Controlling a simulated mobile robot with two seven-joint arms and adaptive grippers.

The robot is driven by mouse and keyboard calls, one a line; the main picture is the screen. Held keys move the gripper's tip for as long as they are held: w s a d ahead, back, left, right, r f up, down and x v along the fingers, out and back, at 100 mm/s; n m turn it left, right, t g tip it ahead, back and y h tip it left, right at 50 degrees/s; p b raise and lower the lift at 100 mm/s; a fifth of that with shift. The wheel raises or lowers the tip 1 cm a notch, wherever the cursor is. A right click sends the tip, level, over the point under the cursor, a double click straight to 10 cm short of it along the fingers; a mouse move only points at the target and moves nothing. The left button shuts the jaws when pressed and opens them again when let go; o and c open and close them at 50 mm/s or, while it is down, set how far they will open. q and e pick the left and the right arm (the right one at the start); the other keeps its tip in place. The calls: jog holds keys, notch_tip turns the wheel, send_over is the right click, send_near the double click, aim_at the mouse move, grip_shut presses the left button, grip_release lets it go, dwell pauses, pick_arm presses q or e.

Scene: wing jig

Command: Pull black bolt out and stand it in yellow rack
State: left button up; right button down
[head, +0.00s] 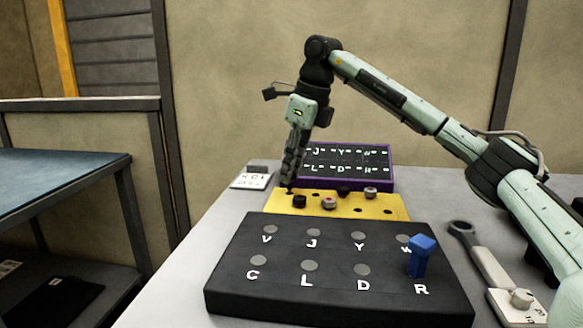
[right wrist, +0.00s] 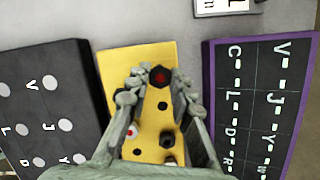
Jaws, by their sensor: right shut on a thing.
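My right gripper (head: 288,183) is over the back left corner of the yellow rack (head: 385,208). In the right wrist view its fingers (right wrist: 158,84) are shut on a black bolt (right wrist: 159,75) with a hexagonal head and a red centre. The fingers hide most of this bolt in the head view. I cannot tell whether its lower end is in a rack hole or just above. Other bolts stand in the rack: a black one (head: 300,201), a red-and-white one (head: 329,203), another black one (head: 344,191) and a grey one (head: 370,192). My left gripper is out of view.
A dark lettered block (head: 330,284) lies in front of the rack, with a blue peg (head: 420,256) standing near R. A purple-edged lettered board (head: 347,163) is behind the rack. A white label card (head: 252,181) lies left; a wrench (head: 485,258) lies right.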

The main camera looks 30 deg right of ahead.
jog(key=shift+p, duration=0.3)
dwell(0.5)
jog(key=shift+f, duration=0.1)
jog(key=shift+f+b, duration=0.65)
jog(key=shift+f, duration=0.55)
jog(key=c, duration=1.3)
grip_release()
jog(key=shift+o, duration=0.2)
jog(key=v, duration=1.2)
